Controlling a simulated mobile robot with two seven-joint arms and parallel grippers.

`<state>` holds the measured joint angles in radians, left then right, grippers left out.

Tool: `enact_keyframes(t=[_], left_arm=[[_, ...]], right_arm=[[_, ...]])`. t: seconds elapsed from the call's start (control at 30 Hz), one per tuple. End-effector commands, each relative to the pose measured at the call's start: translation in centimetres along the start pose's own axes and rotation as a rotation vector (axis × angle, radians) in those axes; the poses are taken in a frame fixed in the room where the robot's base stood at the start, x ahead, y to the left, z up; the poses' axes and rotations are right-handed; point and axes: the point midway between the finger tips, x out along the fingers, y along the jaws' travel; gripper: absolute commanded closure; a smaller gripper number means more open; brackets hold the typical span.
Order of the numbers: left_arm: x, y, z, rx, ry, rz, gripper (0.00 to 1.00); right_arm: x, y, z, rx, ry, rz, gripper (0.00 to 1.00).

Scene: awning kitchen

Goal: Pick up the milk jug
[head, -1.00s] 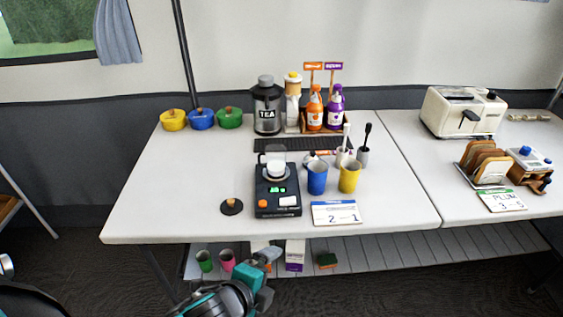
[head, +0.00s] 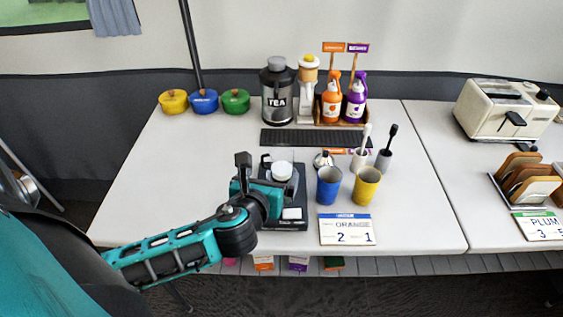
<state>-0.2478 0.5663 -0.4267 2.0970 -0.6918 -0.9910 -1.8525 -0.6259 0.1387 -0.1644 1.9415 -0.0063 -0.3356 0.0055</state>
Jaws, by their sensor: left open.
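The milk jug (head: 282,173) is a small clear vessel with white contents. It stands upright on the black kitchen scale (head: 298,213), near the front of the white table. My left gripper (head: 264,178) is open, just left of the jug and over the scale's left part. Its dark finger points up toward the back of the table. The gripper and wrist hide much of the scale and part of the jug's left side. I cannot tell whether a finger touches the jug. My right gripper is not in view.
A blue cup (head: 328,186) and a yellow cup (head: 366,186) stand close on the right, behind an order card (head: 346,229). A small metal pot (head: 323,160) stands behind them. A black tray (head: 315,139) and tea canister (head: 278,90) are farther back.

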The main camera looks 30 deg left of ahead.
Motion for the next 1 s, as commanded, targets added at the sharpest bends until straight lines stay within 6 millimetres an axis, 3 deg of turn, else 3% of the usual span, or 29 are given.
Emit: enact_keyframes(t=[0.13, 0.37, 0.7, 1.0], left_arm=[[2.9, 0.0, -0.1, -0.002, -0.002, 0.002, 0.0], [4.7, 0.1, -0.1, -0.003, 0.0, 0.001, 0.0], [9.2, 0.3, -0.7, -0.003, 0.0, 0.0, 0.0], [9.6, 0.3, -0.6, -0.003, 0.002, -0.001, 0.0]], right_arm=[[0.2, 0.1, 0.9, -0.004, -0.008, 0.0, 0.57], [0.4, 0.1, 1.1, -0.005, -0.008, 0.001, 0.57], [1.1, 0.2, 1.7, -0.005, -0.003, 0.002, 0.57], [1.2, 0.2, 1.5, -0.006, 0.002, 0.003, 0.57]])
